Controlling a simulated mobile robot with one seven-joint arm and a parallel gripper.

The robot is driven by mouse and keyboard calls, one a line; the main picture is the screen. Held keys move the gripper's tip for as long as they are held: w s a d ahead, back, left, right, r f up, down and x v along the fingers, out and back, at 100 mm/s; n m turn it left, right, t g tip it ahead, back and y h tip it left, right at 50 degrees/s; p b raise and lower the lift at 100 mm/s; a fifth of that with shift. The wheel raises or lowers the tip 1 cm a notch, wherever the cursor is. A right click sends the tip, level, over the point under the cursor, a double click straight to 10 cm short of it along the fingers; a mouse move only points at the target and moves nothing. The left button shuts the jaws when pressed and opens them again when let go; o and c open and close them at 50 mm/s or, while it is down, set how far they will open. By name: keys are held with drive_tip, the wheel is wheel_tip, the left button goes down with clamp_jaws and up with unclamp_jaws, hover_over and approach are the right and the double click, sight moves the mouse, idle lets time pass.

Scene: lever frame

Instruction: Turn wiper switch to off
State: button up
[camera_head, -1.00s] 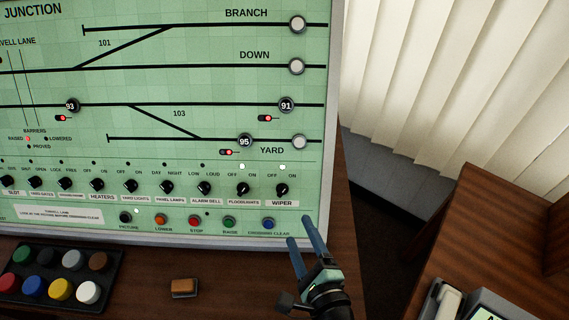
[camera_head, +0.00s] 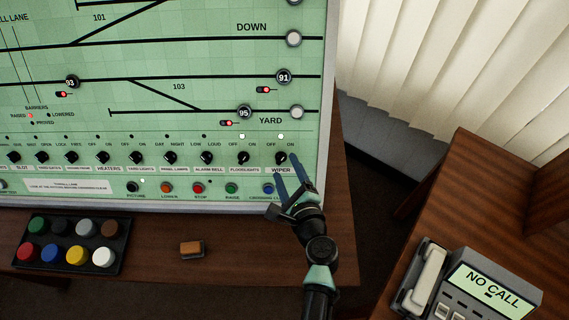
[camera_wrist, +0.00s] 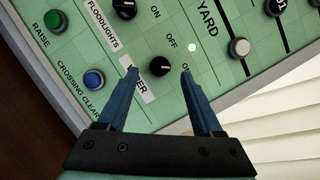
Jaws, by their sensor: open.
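The wiper switch (camera_head: 281,157) is a black rotary knob at the right end of the switch row on the green panel. OFF is printed to its upper left and ON to its upper right. Its pointer seems to lean toward ON, and the small lamp above it is lit white. My gripper (camera_head: 285,161) is open, with its blue fingertips in front of the wiper knob. In the wrist view the knob (camera_wrist: 160,59) shows between and just beyond the open fingers (camera_wrist: 159,72). Contact cannot be told. One finger covers part of the WIPER label.
The floodlights knob (camera_head: 243,158) is just left of the wiper knob. A blue crossing clear button (camera_wrist: 94,79) lies below it.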

sight(281, 158)
drive_tip(key=shift+x, duration=1.15)
clamp_jaws()
